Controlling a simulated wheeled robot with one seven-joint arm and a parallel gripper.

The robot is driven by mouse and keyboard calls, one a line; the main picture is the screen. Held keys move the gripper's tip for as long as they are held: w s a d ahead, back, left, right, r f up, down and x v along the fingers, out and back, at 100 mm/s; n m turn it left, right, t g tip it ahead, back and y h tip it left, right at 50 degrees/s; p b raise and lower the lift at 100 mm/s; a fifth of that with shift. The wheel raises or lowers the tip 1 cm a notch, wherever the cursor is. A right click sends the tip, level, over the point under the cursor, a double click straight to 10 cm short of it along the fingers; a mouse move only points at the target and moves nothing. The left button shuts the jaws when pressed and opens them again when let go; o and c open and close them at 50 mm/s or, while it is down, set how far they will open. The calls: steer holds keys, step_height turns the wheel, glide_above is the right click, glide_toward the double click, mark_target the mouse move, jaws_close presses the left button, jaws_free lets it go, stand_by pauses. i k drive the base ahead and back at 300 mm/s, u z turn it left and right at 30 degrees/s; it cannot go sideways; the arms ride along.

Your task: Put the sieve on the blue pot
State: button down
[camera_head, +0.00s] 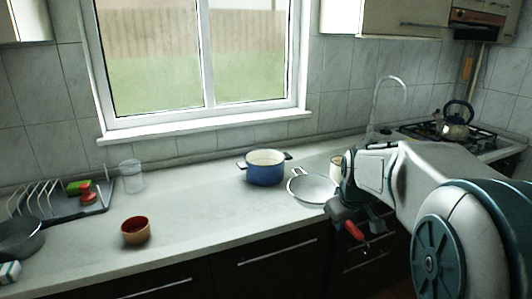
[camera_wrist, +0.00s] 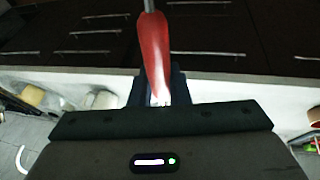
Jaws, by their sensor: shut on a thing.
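The sieve (camera_head: 313,189) is a round mesh bowl with a metal rim and a small wire loop on its far left side. Its red handle (camera_head: 354,231) points down and right past the counter's front edge. My gripper (camera_head: 349,212) is shut on this handle. In the wrist view the red handle (camera_wrist: 154,50) runs up from between my fingers (camera_wrist: 160,98); the mesh bowl is out of that view. The blue pot (camera_head: 265,173) stands upright on the counter, open, with a cream inside and two dark handles, just left of the sieve. I cannot tell whether the sieve touches the counter.
A cream cup (camera_head: 336,166) stands close behind the sieve, partly hidden by my arm. An orange-brown bowl (camera_head: 136,230), a clear glass (camera_head: 131,176) and a dish rack (camera_head: 62,205) are to the left. The counter (camera_head: 205,215) is clear between bowl and pot.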

mark_target(270, 172)
steer(key=i, duration=1.3)
